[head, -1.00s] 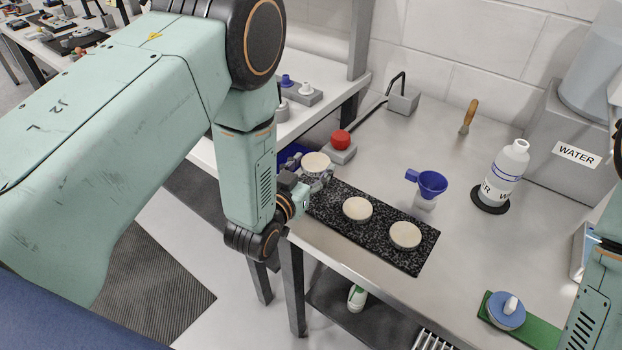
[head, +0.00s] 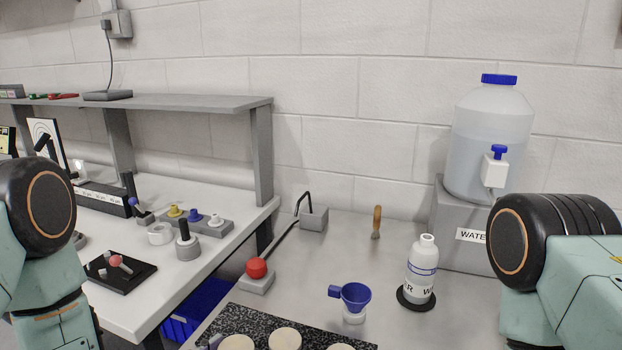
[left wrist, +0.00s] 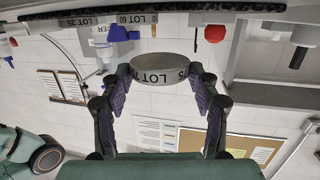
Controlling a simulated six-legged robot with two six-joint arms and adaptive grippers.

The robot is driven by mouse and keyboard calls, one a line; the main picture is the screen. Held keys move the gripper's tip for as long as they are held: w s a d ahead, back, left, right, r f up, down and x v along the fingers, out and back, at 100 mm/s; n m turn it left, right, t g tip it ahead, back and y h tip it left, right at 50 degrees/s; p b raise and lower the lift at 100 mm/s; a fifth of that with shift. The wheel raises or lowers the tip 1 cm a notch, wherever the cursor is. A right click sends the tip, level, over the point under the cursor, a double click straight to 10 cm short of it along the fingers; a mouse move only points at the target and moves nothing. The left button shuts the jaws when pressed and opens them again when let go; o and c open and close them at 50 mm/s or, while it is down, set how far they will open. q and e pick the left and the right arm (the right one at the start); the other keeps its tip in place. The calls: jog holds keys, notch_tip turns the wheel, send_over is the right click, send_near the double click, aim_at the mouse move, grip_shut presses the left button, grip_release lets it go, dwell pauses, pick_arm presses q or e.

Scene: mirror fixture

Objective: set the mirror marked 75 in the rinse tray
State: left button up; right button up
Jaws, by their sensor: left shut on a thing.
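My left gripper (left wrist: 160,82) is shut on a pale round mirror (left wrist: 162,70) whose rim reads LOT and 75, seen upside down in the left wrist view. In the head view this mirror (head: 237,343) is at the bottom edge, partly cut off, with a bit of my gripper at its left. I cannot tell whether it touches the slab. Two other pale mirrors, one (head: 285,338) and another (head: 341,347), show on the speckled black slab. Their rims read 60 and 35 in the left wrist view. I cannot make out the rinse tray. My right gripper is out of view.
A water tank (head: 490,135) stands on a grey block. A white bench (head: 125,305) with fittings is at the left.

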pick_arm(q)
jog(key=s+a+f+b, duration=0.3)
jog(key=s+b, duration=0.2)
jog(key=b, duration=0.3)
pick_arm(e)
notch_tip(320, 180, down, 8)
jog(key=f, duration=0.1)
pick_arm(q)
jog(key=w+d+r+p, duration=0.1)
jog(key=p, duration=0.2)
jog(key=w+d+r+p, duration=0.1)
jog(key=w+p, duration=0.1)
jog(key=p, duration=0.1)
jog(key=w+d+r+p, duration=0.1)
jog(key=w+r+p, duration=0.1)
jog(key=p, duration=0.2)
jog(key=shift+w+d, duration=0.1)
jog(key=shift+d, duration=0.15)
jog(key=w+a+r+n+t+y+p, duration=0.1)
jog(key=w+r+n+y, duration=0.1)
jog(key=w, duration=0.3)
jog(key=w+a+r+n+t+y+p, duration=0.1)
jog(key=w+r+n+y+p, duration=0.1)
jog(key=w+y, duration=0.2)
jog(key=shift+w+a+r+n, duration=0.15)
jog(key=shift+w+a+n, duration=0.1)
jog(key=shift+w+n, duration=0.1)
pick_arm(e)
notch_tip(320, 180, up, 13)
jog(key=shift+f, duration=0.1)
